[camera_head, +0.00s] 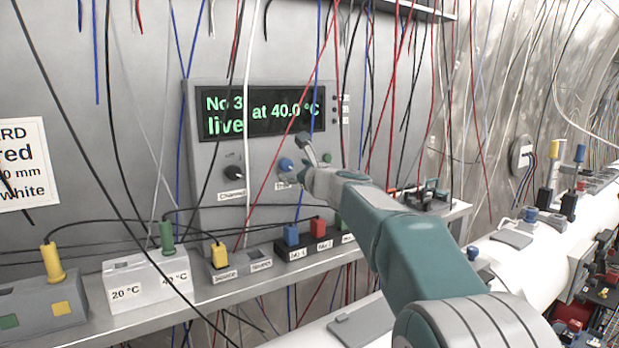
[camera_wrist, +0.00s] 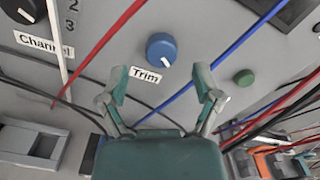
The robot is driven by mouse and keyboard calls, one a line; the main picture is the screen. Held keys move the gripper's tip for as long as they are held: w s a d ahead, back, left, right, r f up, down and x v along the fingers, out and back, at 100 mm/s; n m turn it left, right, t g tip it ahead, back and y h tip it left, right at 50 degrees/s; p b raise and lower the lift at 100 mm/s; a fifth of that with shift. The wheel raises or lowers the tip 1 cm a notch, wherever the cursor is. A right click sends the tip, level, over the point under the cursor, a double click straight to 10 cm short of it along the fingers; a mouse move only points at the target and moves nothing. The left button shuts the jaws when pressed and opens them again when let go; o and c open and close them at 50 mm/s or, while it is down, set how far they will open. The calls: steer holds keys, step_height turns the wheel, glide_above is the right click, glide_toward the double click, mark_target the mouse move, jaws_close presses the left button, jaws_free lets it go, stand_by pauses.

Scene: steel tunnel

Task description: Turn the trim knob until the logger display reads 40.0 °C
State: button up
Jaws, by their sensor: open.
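The logger (camera_head: 262,185) is a grey box on the shelf, and its dark display (camera_head: 262,108) shows green text reading "No 3 at 40.0 °C" and "live". The blue trim knob (camera_head: 286,164) is on its front, to the right of the black channel knob (camera_head: 233,173). In the wrist view the trim knob (camera_wrist: 161,48) has a white pointer line and sits above the "Trim" label (camera_wrist: 145,75). My gripper (camera_wrist: 160,90) is open and empty, its two fingers apart and below the knob in that view. In the head view my gripper (camera_head: 305,155) is beside the knob, at its right.
Red, blue, white and black wires hang in front of the logger. A green button (camera_wrist: 244,77) is right of the trim knob. A white block (camera_head: 150,280) labelled 20 °C and 40 °C and a black socket block (camera_head: 305,238) stand on the shelf (camera_head: 215,290).

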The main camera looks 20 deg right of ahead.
steer(key=v, duration=0.8)
steer(key=shift+f, duration=0.1)
